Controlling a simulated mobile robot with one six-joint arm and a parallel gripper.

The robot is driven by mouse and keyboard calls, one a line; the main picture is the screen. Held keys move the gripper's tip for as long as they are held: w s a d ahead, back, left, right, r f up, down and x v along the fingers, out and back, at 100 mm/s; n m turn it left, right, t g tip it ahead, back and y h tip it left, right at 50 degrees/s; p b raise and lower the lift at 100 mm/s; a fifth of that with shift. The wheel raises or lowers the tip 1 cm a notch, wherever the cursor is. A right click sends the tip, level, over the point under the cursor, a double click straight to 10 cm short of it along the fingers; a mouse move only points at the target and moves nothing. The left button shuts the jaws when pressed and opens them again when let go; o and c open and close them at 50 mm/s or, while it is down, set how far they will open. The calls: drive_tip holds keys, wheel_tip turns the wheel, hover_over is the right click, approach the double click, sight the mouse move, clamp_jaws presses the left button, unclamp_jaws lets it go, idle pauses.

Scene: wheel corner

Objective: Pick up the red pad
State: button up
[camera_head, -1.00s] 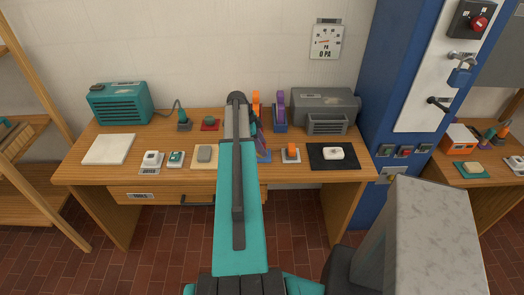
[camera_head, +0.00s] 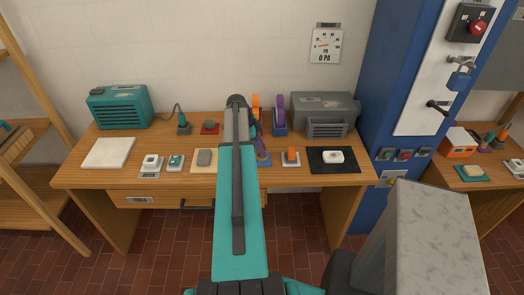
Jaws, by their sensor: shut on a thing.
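A red square pad (camera_head: 203,131) lies flat on the back part of the wooden bench, left of my arm. A small green thing (camera_head: 209,125) sits on it and covers part of it. My arm rises through the middle of the view. It hides my gripper, so neither the fingers nor anything between them can be made out.
The wooden bench (camera_head: 120,178) also bears a teal machine (camera_head: 118,107), a grey machine (camera_head: 325,112), a white square (camera_head: 108,153) and a black mat (camera_head: 350,165). Purple and orange tools stand close right of my arm. A blue cabinet (camera_head: 395,85) rises at the right.

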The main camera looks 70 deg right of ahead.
drive_tip(key=shift+r+b, duration=0.9)
drive_tip(key=shift+r, duration=0.4)
drive_tip(key=a+r+b, duration=0.2)
drive_tip(key=a+b, duration=0.3)
drive_tip(key=a, duration=1.1)
drive_tip(key=shift+w, duration=0.3)
